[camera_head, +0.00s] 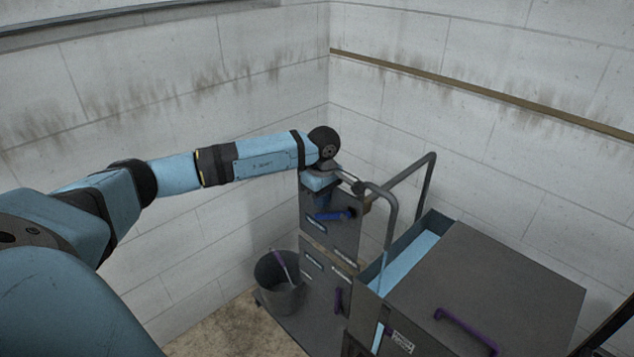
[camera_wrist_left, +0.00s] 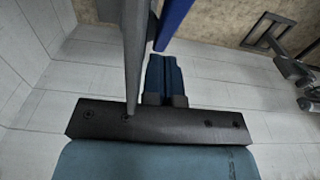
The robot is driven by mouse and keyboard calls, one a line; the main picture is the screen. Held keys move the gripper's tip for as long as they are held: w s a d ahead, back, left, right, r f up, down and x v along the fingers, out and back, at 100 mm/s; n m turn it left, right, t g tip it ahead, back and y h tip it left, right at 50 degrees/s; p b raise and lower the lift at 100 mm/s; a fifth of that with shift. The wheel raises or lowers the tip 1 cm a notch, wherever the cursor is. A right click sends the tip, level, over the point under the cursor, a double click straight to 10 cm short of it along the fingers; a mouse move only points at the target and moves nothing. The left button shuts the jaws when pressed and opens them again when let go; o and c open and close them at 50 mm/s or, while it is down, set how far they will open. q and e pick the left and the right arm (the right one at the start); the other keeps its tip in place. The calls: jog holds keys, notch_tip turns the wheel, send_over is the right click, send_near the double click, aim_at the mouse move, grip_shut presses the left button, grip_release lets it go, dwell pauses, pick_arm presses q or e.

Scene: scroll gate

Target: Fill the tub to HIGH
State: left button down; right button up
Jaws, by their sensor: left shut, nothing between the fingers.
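The tub (camera_head: 440,222) is a dark grey box at the right with light blue water (camera_head: 408,262) in its open part. A light blue upright strip (camera_head: 378,338) shows on its front beside a small label (camera_head: 402,342), too small to read. A blue handle (camera_head: 337,215) sits on the grey cabinet behind the tub. My left gripper (camera_head: 322,202) is shut and empty, pointing down just above that handle. In the left wrist view, its dark blue fingers (camera_wrist_left: 160,72) are together, close to a blue bar (camera_wrist_left: 174,22); contact cannot be told. My right gripper is not in view.
Grey bent pipes (camera_head: 430,175) rise beside the tub. A purple handle (camera_head: 466,331) is on the tub's cover, another (camera_head: 338,300) on the lower cabinet. A grey bucket (camera_head: 280,298) stands on the left. Tiled walls close the corner.

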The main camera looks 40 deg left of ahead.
pick_arm(q)
jog(key=shift+d+f, duration=0.25)
jog(key=shift+f, duration=0.1)
